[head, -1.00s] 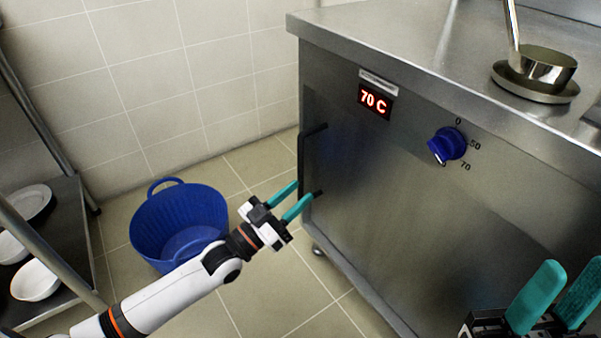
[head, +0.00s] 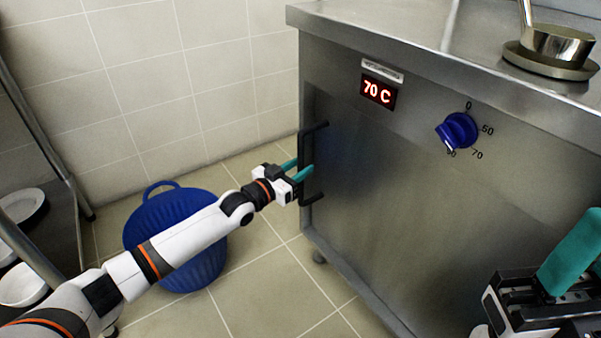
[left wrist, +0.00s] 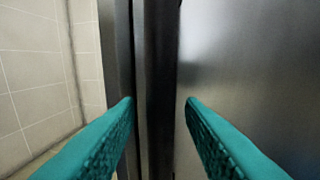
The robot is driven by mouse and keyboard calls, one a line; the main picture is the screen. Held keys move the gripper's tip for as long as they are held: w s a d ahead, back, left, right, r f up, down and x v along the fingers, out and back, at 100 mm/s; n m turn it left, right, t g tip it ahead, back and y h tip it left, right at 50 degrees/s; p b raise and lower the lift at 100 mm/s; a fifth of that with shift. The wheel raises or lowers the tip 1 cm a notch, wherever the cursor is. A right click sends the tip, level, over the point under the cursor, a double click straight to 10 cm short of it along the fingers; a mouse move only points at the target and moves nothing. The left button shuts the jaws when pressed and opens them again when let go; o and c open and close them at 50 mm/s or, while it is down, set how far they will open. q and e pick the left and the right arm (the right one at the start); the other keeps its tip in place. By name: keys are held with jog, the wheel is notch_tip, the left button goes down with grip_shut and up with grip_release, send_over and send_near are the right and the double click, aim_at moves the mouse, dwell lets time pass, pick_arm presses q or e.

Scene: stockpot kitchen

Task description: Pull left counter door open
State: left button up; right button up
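The left counter door is the brushed steel front panel (head: 350,190), flush with the counter front. Its black vertical bar handle (head: 304,150) is at the panel's left edge. My left gripper (head: 301,169) is open at the handle, with a teal finger on each side. In the left wrist view the dark handle bar (left wrist: 160,90) runs upright between the two spread fingertips, with narrow gaps showing. My right gripper (head: 590,250) is at the lower right, apart from the counter, partly cut off by the frame; its fingers look apart.
A blue basket (head: 175,245) stands on the floor behind my left arm. A shelf with white dishes (head: 22,285) is at far left. A temperature display (head: 378,91) and blue knob (head: 457,132) are on the counter front. A metal ladle or pan (head: 553,50) rests on top.

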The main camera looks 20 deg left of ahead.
pick_arm(q)
jog(key=shift+w+d, duration=0.2)
jog(key=shift+w, duration=0.25)
grip_shut()
jog(key=shift+s+d, duration=0.1)
